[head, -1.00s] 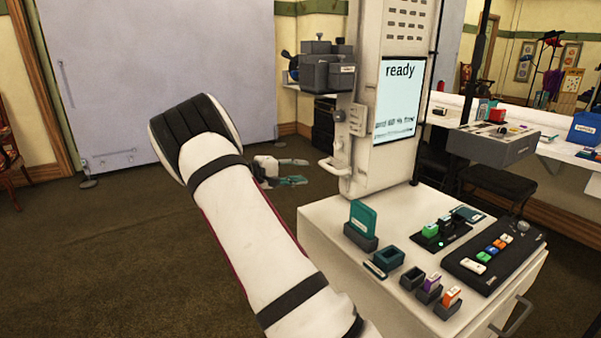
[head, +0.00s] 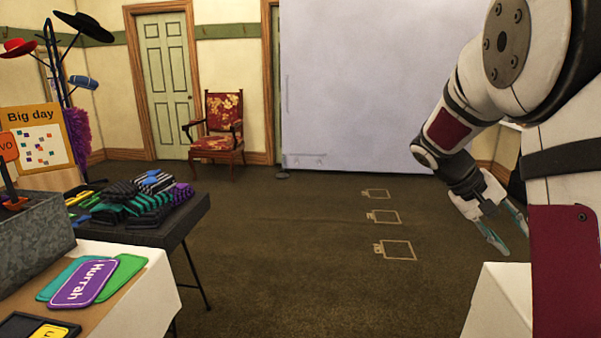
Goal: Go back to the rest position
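My gripper (head: 515,243) is at the right of the head view, pointing down over the brown carpet. Its two fingers with teal pads stand apart, with nothing seen between them. My white arm, with dark red panels and black bands, is folded with its elbow high at the right edge. Part of the arm is cut off by the frame.
At left are a table (head: 157,298) with signs, a dark table (head: 190,222) with folded striped clothes, and a hat stand (head: 56,75). A red armchair (head: 217,130) and pale screen (head: 365,90) stand behind. The marked carpet (head: 290,240) between is open.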

